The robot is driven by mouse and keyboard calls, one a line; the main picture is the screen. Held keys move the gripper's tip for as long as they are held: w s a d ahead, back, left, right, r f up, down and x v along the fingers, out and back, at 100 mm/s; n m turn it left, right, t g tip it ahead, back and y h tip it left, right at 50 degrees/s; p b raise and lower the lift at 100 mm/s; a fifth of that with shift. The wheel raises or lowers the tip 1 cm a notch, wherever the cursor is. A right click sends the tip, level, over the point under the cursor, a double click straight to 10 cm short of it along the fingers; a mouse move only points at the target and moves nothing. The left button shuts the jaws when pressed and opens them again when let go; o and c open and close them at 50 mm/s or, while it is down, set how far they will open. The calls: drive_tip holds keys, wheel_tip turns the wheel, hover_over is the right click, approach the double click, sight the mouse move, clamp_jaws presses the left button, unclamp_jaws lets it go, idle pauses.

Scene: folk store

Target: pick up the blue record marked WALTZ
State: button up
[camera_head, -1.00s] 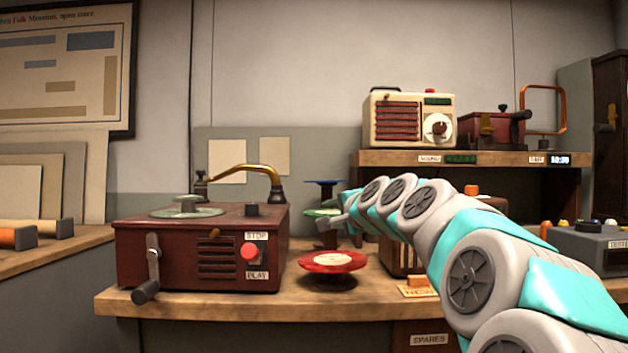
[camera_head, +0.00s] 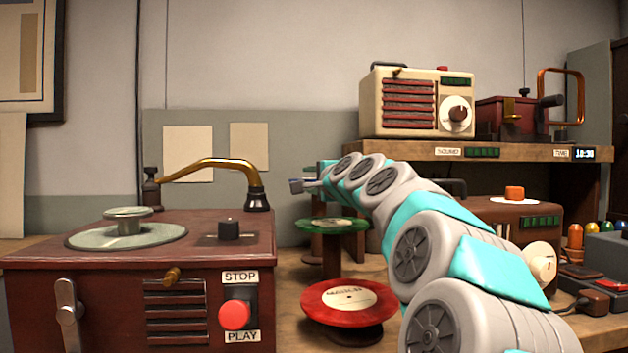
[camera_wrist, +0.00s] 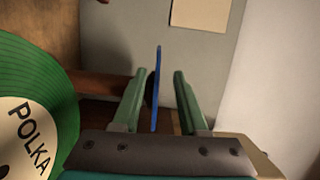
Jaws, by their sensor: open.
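The blue record (camera_wrist: 157,100) shows edge-on in the wrist view as a thin blue strip. Its WALTZ marking is not visible from this side. My gripper (camera_wrist: 162,78) is open, with one green finger on each side of the strip and a gap on both sides. In the head view my gripper (camera_head: 299,186) is at the end of my arm, above the green record (camera_head: 332,225). The blue record cannot be clearly made out there, behind my arm.
The green record marked POLKA (camera_wrist: 28,100) is close left in the wrist view. A red record (camera_head: 350,301) lies on a stand in front. A red record player (camera_head: 130,270) stands at left, a shelf with a cream radio (camera_head: 410,105) behind right.

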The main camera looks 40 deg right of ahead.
drive_tip(key=shift+f+x, duration=0.2)
drive_tip(key=shift+x, duration=3.4)
drive_tip(key=shift+s, duration=0.1)
drive_tip(key=shift+c, duration=0.3)
clamp_jaws()
